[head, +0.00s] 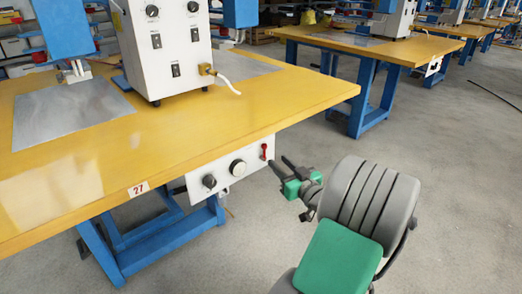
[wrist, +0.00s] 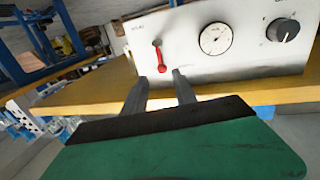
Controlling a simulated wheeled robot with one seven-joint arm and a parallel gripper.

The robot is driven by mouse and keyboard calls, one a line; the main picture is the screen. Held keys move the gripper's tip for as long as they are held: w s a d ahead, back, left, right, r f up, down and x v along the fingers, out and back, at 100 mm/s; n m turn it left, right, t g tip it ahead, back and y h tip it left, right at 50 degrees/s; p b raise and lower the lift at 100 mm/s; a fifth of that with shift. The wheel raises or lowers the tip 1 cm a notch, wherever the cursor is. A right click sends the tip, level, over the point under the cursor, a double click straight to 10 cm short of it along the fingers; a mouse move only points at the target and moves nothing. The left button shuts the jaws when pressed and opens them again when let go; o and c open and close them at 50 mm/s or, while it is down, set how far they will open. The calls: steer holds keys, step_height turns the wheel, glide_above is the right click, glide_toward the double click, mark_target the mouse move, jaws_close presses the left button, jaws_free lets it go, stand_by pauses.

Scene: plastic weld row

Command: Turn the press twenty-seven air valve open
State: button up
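The "27" label (head: 138,189) marks the yellow-topped press table. A white control panel (head: 225,177) hangs under its edge. At the panel's right end is the air valve, a small red lever (head: 264,151). In the wrist view, which looks upside down, the red lever (wrist: 160,60) points from its pivot toward the table edge. My gripper (head: 280,165) is just right of the panel, open and empty. In the wrist view my gripper's two dark fingers (wrist: 160,77) are apart, and the lever's end appears between and beyond their tips. I see no contact.
A round gauge (head: 238,168) and a dark knob (head: 209,181) sit beside the lever on the panel. The yellow tabletop (head: 200,125) overhangs just above the panel. Another press table (head: 385,45) stands behind. The grey floor (head: 450,130) to the right is clear.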

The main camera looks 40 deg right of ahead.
mark_target(264, 152)
steer(key=w, duration=0.2)
steer(key=w+b, duration=0.1)
steer(key=w, duration=0.2)
steer(key=w+d, duration=0.1)
steer(key=w, duration=0.1)
steer(key=shift+w, duration=0.15)
steer(key=shift+c, duration=0.4)
jaws_close()
